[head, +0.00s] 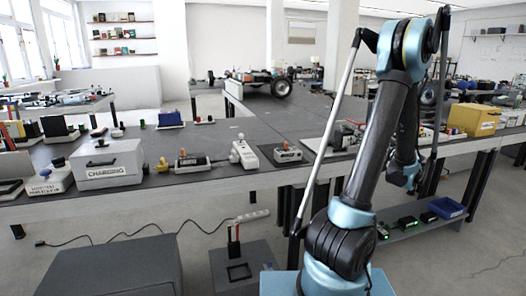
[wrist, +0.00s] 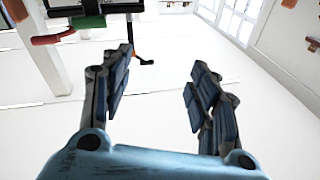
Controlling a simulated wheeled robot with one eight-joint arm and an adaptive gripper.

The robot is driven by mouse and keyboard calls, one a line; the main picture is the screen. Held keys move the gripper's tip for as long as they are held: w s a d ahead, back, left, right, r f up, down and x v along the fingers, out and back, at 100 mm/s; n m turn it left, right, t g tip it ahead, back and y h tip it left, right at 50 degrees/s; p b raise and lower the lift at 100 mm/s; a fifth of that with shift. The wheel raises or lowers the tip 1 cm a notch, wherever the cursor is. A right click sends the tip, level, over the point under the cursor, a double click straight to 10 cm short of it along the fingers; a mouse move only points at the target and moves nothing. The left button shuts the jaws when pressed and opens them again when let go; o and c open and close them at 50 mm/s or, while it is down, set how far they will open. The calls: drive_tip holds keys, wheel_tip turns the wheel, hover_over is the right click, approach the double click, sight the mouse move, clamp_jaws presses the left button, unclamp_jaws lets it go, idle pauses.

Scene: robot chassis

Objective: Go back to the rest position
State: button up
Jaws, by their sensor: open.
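My gripper (wrist: 158,88) shows in the wrist view with its two fingers spread apart and nothing between them. Beyond the fingers is a pale, bright surface, with windows at the upper right. In the head view my arm rises on the right side, bends at the top, and its far link comes down behind the near one. The gripper end is mostly hidden behind my own arm there.
A long grey table (head: 215,138) runs across the head view. A blue bin (head: 446,208) sits on a low shelf. Grey floor is open at right.

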drive_tip(key=s+a+f+g, duration=0.1)
drive_tip(key=s+a+g, duration=0.25)
drive_tip(key=a, duration=0.65)
drive_tip(key=s+a+f+g, duration=0.15)
drive_tip(key=a+g, duration=0.25)
drive_tip(key=a, duration=0.6)
drive_tip(key=s+a+f+m+g+h, duration=0.15)
drive_tip(key=s+a+f+g, duration=0.3)
drive_tip(key=s+a, duration=0.5)
drive_tip(key=s+d+f+g+h, duration=0.1)
drive_tip(key=s+f+h, duration=0.1)
drive_tip(key=s, duration=0.5)
drive_tip(key=s+d+f+m+g+h, duration=0.1)
drive_tip(key=s+d+f+h, duration=0.1)
drive_tip(key=s, duration=0.4)
drive_tip(key=s+d+f+m+g+h, duration=0.1)
drive_tip(key=s+f+h, duration=0.2)
drive_tip(key=s, duration=0.4)
drive_tip(key=shift+s+d+f+h, duration=0.25)
drive_tip(key=shift+s+f+h, duration=0.05)
drive_tip(key=shift+h, duration=0.25)
drive_tip(key=shift+w+f, duration=0.2)
drive_tip(key=shift+w, duration=0.25)
